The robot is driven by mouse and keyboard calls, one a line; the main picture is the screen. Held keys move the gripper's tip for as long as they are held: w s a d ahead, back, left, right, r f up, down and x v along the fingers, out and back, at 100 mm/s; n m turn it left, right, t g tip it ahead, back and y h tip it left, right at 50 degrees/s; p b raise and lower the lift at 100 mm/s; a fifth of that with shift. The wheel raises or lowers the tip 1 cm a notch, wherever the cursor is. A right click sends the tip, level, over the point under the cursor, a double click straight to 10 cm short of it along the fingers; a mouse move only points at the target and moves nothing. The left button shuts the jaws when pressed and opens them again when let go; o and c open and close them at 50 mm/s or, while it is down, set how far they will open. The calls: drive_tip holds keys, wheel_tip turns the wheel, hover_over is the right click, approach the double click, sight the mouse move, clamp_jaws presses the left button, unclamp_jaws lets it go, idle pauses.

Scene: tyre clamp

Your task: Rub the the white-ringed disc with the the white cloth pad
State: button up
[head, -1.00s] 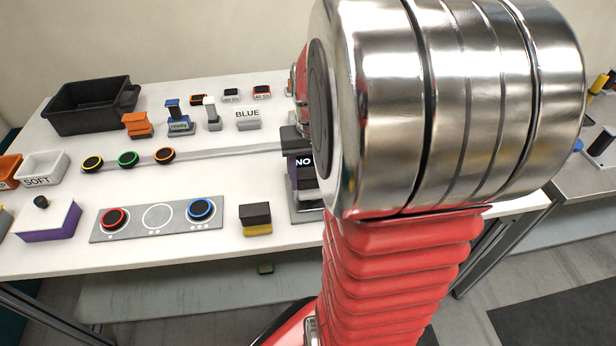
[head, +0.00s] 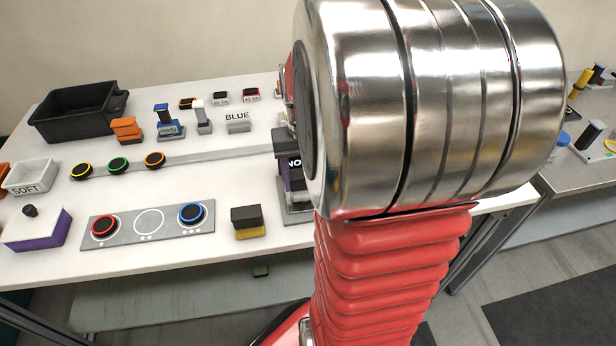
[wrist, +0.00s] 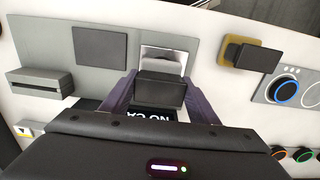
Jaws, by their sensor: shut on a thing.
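My gripper (wrist: 160,98) is shut on a dark grey handle block (wrist: 160,88). A pale part, apparently the white cloth pad, shows just past this block in the wrist view, mostly hidden. The gripper stands low over a metallic plate (wrist: 178,45) on the table. In the head view my gripper (head: 290,172) is partly hidden by my arm. The white-ringed disc (head: 149,222) lies in the middle of a grey panel (head: 128,238), between a red-ringed and a blue-ringed knob. It is left of my gripper and apart from it. Its ring also shows at the wrist view's edge (wrist: 313,95).
A yellow pad with a black block (head: 249,222) stands between the panel and my gripper. A purple-and-white block (head: 38,230) stands left of the panel. Yellow, green and orange knobs (head: 118,165) sit along a rail behind. A black bin (head: 78,110) is at the back left.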

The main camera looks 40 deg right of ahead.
drive_tip(key=shift+w+a+f, duration=0.15)
drive_tip(key=shift+w+a, duration=0.2)
drive_tip(key=shift+a, duration=0.35)
drive_tip(key=shift+s+d, duration=0.1)
drive_tip(key=shift+d, duration=0.05)
drive_tip(key=shift+s+d, duration=0.65)
drive_tip(key=shift+d, duration=0.3)
drive_tip(key=shift+w+a, duration=0.75)
drive_tip(key=shift+a, duration=0.35)
